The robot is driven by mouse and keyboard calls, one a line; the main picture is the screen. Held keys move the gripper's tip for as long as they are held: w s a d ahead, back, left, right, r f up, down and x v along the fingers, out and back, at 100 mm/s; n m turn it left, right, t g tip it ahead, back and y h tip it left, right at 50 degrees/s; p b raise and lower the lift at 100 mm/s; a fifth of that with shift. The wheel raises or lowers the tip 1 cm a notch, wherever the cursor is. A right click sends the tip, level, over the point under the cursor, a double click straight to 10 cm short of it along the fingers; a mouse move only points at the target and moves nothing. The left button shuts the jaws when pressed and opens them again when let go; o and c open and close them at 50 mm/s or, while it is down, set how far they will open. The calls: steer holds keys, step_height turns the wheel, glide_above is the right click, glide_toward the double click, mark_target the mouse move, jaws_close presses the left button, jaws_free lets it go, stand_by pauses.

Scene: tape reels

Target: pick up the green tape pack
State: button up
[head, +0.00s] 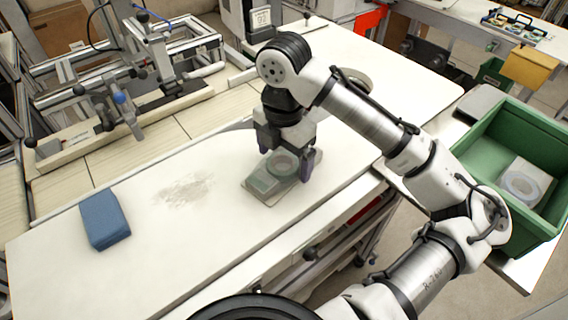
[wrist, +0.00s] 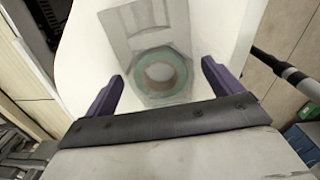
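The green tape pack (head: 262,183) is a flat grey-green pack with a round tape reel on it, lying on the white table below my gripper. In the wrist view the pack (wrist: 135,25) runs away from the gripper, with the green ring of the reel (wrist: 180,72) near the fingertips. My gripper (head: 286,170) points down and is open, with its purple fingers apart. In the wrist view the fingers (wrist: 161,78) stand to either side of the reel, with gaps showing. I cannot tell how far the tips are above the table.
A blue box (head: 104,219) lies on the table (head: 215,240) at the left. A green bin (head: 480,150) at the right holds a pale pack with a reel (head: 524,184). A metal fixture (head: 130,105) stands behind the table.

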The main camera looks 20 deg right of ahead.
steer(key=c, duration=1)
steer(key=shift+o, duration=0.2)
